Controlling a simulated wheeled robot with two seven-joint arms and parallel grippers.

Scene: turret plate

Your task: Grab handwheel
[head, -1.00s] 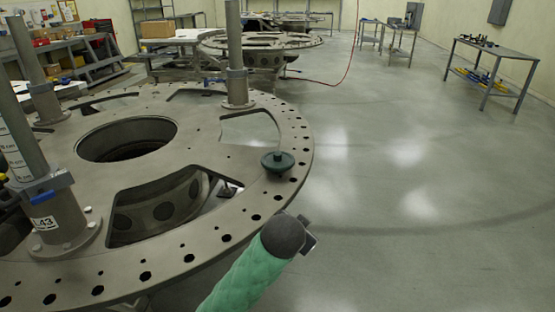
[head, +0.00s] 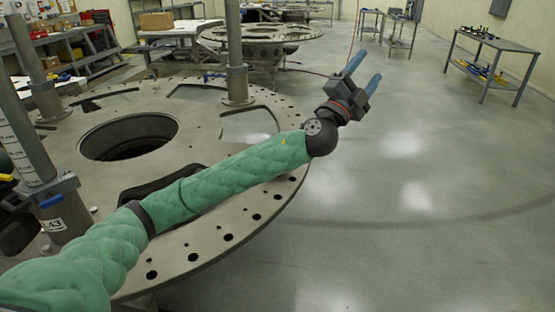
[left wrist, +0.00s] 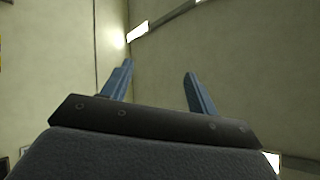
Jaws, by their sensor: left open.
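The handwheel is not visible now; my left forearm covers the part of the turret plate (head: 250,217) rim where it stood a second ago. My left gripper (head: 364,75) is raised beyond the right edge of the plate, with its two blue fingers apart and nothing between them. In the left wrist view the open fingers (left wrist: 158,75) point at bare wall, and no handwheel shows. My right gripper is not in view.
Upright grey posts (head: 236,60) stand on the plate, and it has a large round hole and cut-outs. A second round plate (head: 265,33) is behind. A grey table (head: 490,42) is at the far right. The floor to the right is clear.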

